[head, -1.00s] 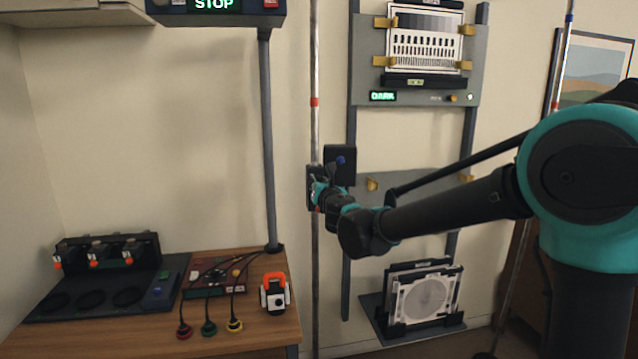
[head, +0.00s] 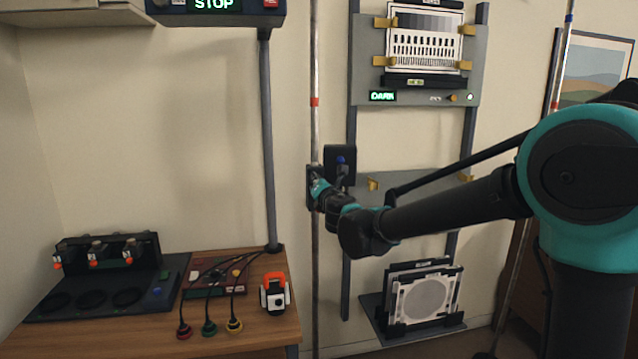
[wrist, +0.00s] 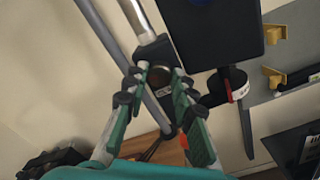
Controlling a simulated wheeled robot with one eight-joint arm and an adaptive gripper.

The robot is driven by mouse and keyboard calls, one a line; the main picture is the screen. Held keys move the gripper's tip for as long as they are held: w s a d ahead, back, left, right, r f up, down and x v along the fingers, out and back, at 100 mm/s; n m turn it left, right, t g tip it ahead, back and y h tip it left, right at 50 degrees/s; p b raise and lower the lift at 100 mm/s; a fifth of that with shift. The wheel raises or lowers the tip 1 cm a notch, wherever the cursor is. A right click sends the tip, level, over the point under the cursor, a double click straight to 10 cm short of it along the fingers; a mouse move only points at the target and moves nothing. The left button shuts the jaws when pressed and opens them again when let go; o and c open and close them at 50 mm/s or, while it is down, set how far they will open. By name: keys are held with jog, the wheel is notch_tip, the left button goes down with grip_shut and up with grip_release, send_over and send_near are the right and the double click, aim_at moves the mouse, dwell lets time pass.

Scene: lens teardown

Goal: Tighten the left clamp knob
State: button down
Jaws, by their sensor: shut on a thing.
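The left clamp (head: 313,176) is a dark block on the upright metal pole (head: 315,130) in the middle of the head view. Its round dark knob (wrist: 160,76) shows between the fingers in the wrist view, with a small white label just below it. My gripper (wrist: 162,82) has its teal and black fingers closed around this knob, one on each side. In the head view my gripper (head: 319,194) is at the clamp and hides most of the knob.
A dark box (head: 340,162) with a blue knob sits just right of the clamp. A wooden bench (head: 255,335) with cables and an orange-and-white device (head: 274,294) lies lower left. Framed panels (head: 425,300) stand lower right. A second pole (head: 540,150) stands at the right.

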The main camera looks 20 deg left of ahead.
jog(key=m, duration=1.3)
dwell(0.5)
jog(key=c, duration=1.3)
grip_release()
jog(key=shift+o, duration=0.2)
jog(key=v, duration=1.2)
